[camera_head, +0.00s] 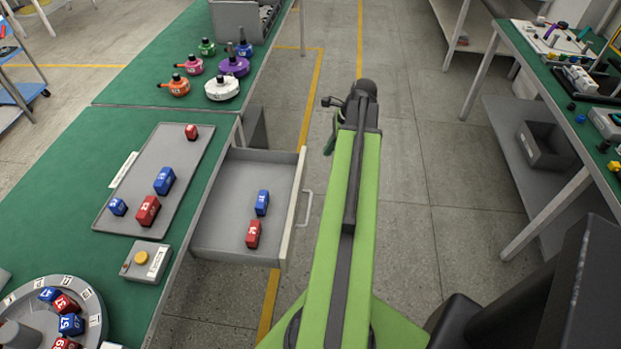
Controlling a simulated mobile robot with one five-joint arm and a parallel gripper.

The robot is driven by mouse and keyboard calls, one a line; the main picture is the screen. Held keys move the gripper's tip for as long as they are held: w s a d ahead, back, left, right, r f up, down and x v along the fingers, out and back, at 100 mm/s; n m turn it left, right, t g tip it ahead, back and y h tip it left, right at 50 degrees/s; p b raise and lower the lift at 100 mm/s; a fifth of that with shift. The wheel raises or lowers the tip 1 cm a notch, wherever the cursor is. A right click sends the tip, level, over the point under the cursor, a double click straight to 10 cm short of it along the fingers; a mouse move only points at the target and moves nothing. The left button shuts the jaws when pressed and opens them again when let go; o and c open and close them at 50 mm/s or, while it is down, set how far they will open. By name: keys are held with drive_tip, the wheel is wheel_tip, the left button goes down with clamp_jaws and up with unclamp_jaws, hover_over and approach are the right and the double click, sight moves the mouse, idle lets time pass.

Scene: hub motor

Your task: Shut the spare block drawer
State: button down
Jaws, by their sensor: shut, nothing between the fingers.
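The grey drawer (222,222) stands pulled out from under the green workbench on the left. A blue block (262,202) and a red block (253,234) lie in it. Its pale front panel (294,215) carries a bar handle (304,208) that faces right, towards my arm. My green arm reaches up the picture just right of the handle. My gripper (329,102) is a small dark shape at the far end of the arm, beyond and to the right of the drawer's far front corner. It is shut and empty, apart from the drawer. Its fingertips are small and partly hidden.
A grey tray (178,205) with several blocks and a box with a yellow button (142,259) lie on the bench. A round tray (95,310) stands at the lower left. Open floor lies between the drawer and the right bench (548,85).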

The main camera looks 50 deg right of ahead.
drive_tip(key=w+a+f+b, duration=0.1)
drive_tip(key=w+f+b, duration=0.1)
drive_tip(key=f+b, duration=0.2)
drive_tip(key=w+a+f+m+b, duration=0.1)
drive_tip(key=w+f+b, duration=0.2)
drive_tip(key=f+b, duration=0.2)
drive_tip(key=shift+a+f, duration=0.35)
drive_tip(key=shift+a, duration=0.05)
